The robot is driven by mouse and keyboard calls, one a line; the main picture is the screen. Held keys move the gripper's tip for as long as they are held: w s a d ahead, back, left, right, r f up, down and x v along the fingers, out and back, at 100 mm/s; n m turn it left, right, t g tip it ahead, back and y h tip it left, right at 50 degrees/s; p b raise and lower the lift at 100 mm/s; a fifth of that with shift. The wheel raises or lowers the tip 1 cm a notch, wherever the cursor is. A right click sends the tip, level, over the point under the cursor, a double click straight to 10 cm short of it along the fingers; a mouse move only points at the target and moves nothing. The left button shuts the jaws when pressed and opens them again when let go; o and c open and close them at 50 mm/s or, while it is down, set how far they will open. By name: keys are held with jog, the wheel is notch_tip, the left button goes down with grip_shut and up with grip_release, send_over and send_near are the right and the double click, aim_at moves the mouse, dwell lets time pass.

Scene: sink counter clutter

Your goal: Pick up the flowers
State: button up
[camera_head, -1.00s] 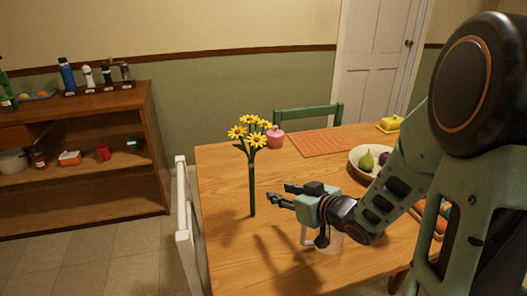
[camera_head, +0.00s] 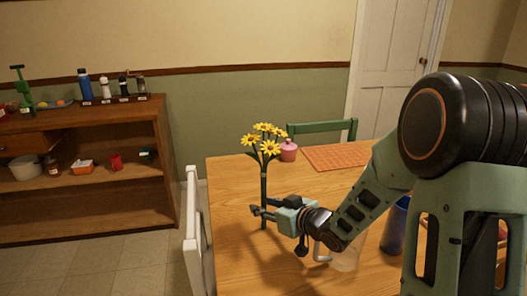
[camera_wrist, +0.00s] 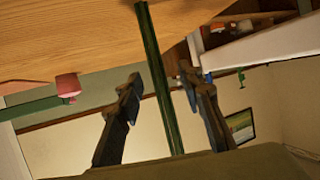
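The yellow flowers (camera_head: 264,143) stand upright on the wooden table, on a long dark green stem. In the wrist view the stem (camera_wrist: 160,85) runs between my two fingers, with gaps visible on both sides. My gripper (camera_head: 258,211) is open and level at the lower part of the stem, just above the table. The fingers also show in the wrist view (camera_wrist: 160,76). The blossoms are outside the wrist view.
A pink pot (camera_head: 288,151) stands behind the flowers, near an orange placemat (camera_head: 335,158). A clear mug (camera_head: 345,259) and a blue cup (camera_head: 395,230) stand near my arm. A white chair (camera_head: 192,240) is at the table's left edge, a green chair (camera_head: 322,127) behind.

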jog(key=shift+w+a+f, duration=0.1)
jog(key=shift+w+a, duration=0.1)
jog(key=shift+w, duration=0.05)
jog(key=shift+c, duration=0.6)
grip_shut()
